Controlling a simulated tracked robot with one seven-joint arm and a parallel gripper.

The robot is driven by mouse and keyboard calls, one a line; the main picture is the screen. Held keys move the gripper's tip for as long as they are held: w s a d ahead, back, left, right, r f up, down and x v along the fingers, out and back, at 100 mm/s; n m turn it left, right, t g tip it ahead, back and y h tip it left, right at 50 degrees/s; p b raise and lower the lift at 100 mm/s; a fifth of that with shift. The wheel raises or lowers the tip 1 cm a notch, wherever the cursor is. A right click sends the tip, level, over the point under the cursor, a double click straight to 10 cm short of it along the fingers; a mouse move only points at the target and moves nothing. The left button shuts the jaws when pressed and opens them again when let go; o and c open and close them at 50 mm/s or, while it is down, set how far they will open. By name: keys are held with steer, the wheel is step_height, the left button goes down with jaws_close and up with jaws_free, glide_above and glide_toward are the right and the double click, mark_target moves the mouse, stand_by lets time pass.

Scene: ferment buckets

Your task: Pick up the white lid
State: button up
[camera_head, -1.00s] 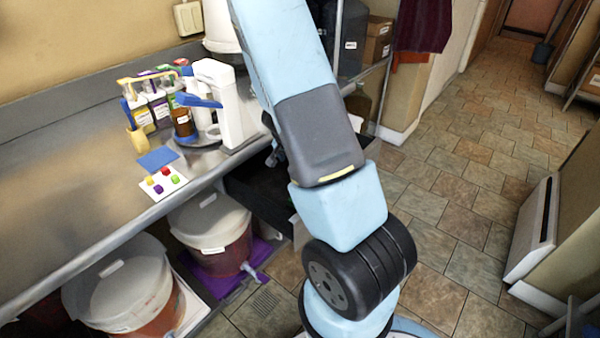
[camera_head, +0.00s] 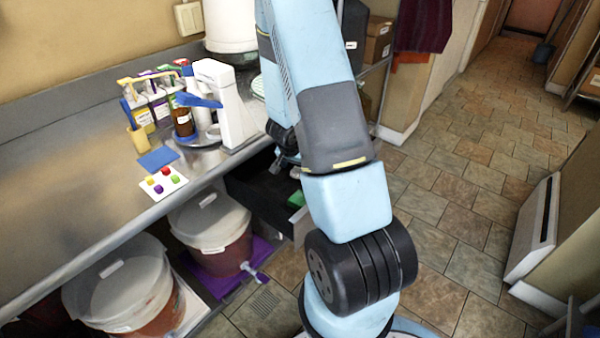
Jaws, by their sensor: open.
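Two buckets under the counter wear whitish lids: the front bucket's lid (camera_head: 112,285) and the rear bucket's lid (camera_head: 208,220), each with a small pale label. A pale round-edged item (camera_head: 258,86) shows between the white stand and my arm, mostly hidden; I cannot tell whether it is a lid. I cannot tell which is the white lid of the task. My gripper (camera_head: 287,160) is partly hidden behind my arm, over the open dark drawer. It is open, and nothing is visible between its fingers.
The open black drawer (camera_head: 258,185) juts from the counter (camera_head: 75,190) and holds a green item (camera_head: 296,200). A white stand (camera_head: 228,105), bottles (camera_head: 160,105) and a colour card (camera_head: 162,182) stand or lie on the counter. The tiled floor (camera_head: 470,200) at right is clear.

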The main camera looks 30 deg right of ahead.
steer(key=shift+x, duration=0.9)
steer(key=shift+c, duration=0.4)
steer(key=c, duration=1)
